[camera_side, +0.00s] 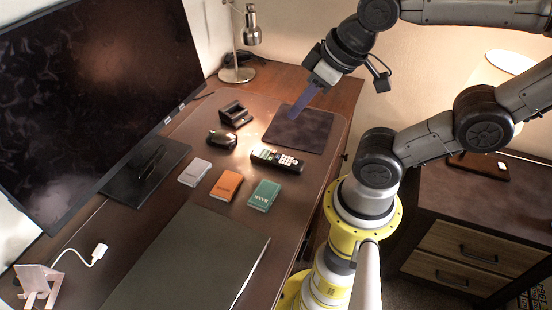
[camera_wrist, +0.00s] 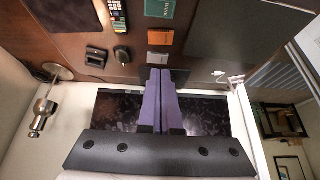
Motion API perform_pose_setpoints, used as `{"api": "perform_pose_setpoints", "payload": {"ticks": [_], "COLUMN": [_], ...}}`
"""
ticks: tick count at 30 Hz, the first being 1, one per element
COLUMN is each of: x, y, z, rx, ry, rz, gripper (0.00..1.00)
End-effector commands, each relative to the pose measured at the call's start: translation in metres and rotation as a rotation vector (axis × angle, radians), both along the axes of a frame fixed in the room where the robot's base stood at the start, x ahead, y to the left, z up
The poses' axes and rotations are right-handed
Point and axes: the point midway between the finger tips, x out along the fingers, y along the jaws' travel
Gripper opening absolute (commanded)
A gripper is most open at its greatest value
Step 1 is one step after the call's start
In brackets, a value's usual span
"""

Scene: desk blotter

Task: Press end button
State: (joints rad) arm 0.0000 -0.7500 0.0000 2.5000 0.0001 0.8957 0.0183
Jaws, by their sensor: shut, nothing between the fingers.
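A dark handset with rows of light and coloured buttons (camera_side: 277,160) lies on the desk in the side view, right of the middle. It also shows at the top of the wrist view (camera_wrist: 118,14). The labels are too small to read, so I cannot tell which button is the end button. My gripper (camera_side: 294,113) has long purple fingers pointing down and left, over the dark mat and above and behind the handset. Its fingers lie together in the wrist view (camera_wrist: 161,75). It is shut and empty, apart from the handset.
A dark mat (camera_side: 300,132) lies beyond the handset. Two small black items (camera_side: 235,115) (camera_side: 221,140) lie left of it. Grey (camera_side: 194,172), orange (camera_side: 226,185) and teal (camera_side: 264,195) boxes or books lie nearer. A monitor (camera_side: 90,80) and lamp (camera_side: 238,74) stand at the left and back.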

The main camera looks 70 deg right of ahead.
Motion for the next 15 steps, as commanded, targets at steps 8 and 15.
{"api": "perform_pose_setpoints", "payload": {"ticks": [8, 15], "x": [0.053, 0.114], "y": [-0.005, -0.030], "z": [0.024, 0.011], "rx": [0.101, 0.228], "ry": [-0.238, -0.409], "rz": [-0.182, -0.418], "gripper": [0.00, 0.00]}}
